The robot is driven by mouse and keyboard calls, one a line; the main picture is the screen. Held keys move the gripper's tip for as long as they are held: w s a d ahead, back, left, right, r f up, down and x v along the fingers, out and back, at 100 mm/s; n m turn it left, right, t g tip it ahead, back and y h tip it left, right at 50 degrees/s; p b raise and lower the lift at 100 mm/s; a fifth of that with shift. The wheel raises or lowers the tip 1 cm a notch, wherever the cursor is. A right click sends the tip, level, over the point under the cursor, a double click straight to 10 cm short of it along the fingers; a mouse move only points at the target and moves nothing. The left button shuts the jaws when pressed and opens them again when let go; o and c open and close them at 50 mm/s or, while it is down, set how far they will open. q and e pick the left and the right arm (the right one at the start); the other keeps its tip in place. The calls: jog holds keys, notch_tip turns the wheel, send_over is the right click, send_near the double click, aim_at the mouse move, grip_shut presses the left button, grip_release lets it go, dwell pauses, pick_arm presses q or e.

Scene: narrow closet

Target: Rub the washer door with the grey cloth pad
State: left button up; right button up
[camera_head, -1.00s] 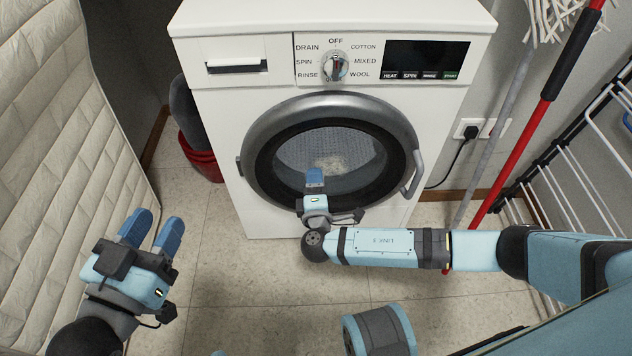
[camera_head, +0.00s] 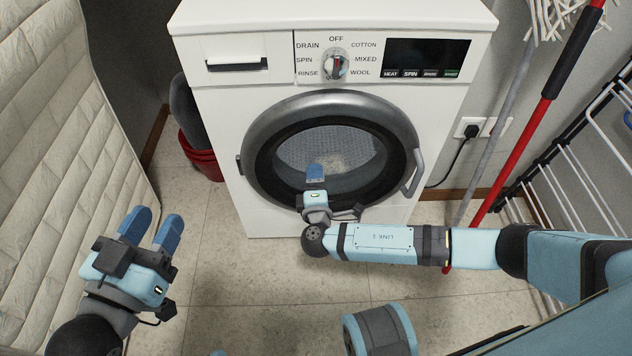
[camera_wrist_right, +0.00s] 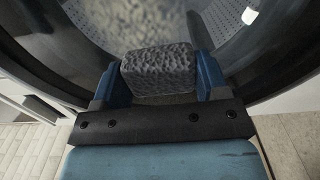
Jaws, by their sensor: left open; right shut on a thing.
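The washer door (camera_head: 268,132) is a round grey ring with a black inner rim and dark glass, shut on the front of the white washer. A pale smudge (camera_head: 334,163) shows on the glass. My right gripper (camera_head: 316,174) is at the lower part of the glass in the head view. The right wrist view shows it shut on the grey cloth pad (camera_wrist_right: 160,71), a rough grey block between blue fingers, facing the glass. Whether the pad touches the glass I cannot tell. In the head view the pad is hidden. My left gripper (camera_head: 152,228) is open and empty at the left.
The door handle (camera_head: 413,174) sticks out at the door's right. A quilted pale panel (camera_head: 50,130) stands at the left, near my left gripper. A red bucket (camera_head: 200,155) is left of the washer.

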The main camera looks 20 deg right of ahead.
jog(key=shift+w+d, duration=0.15)
jog(key=shift+w, duration=0.35)
jog(key=shift+d, duration=0.1)
